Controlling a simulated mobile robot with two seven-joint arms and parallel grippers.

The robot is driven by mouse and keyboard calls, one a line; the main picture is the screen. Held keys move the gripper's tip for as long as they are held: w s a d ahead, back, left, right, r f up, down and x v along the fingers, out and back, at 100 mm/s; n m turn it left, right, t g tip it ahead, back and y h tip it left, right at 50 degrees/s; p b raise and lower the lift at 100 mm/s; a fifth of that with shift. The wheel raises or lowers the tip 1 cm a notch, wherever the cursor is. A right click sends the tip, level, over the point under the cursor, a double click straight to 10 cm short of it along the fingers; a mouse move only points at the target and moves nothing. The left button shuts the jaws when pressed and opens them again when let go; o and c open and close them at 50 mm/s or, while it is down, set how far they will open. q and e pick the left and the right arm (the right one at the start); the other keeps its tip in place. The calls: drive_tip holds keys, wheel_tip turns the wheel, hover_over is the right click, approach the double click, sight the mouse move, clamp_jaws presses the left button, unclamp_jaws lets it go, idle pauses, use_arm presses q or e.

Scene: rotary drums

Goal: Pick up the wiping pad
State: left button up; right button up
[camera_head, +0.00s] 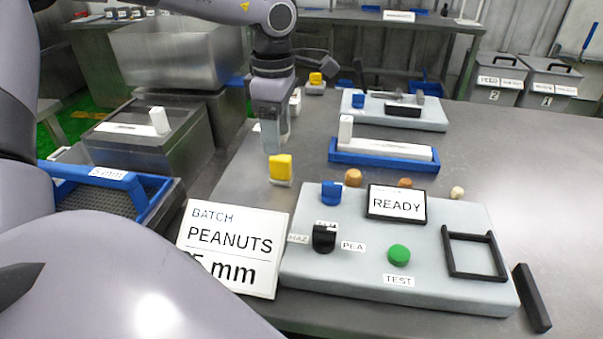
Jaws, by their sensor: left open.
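I cannot tell for sure which object is the wiping pad. A small yellow block on a whitish base (281,168) stands on the grey table (232,182), just left of the blue-trimmed white tray. A similar yellow and white piece (315,79) stands farther back. My left gripper (274,140) points down, open, behind and a little above the nearer yellow block in the picture. Nothing shows between its fingers. My right gripper is not in view.
A grey panel (350,270) with a READY display (397,203), a green button (399,254) and a black knob (323,238) lies in front. A PEANUTS sign (231,245) leans left of it. A blue tray (382,165) lies behind.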

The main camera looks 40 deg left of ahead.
sight(280, 157)
use_arm(q)
drive_tip(key=shift+w+f, duration=0.2)
drive_tip(key=shift+f, duration=0.55)
drive_tip(key=f, duration=0.6)
drive_tip(key=shift+s+d+f, duration=0.15)
drive_tip(key=shift+d+f, duration=0.05)
drive_tip(key=c, duration=1.1)
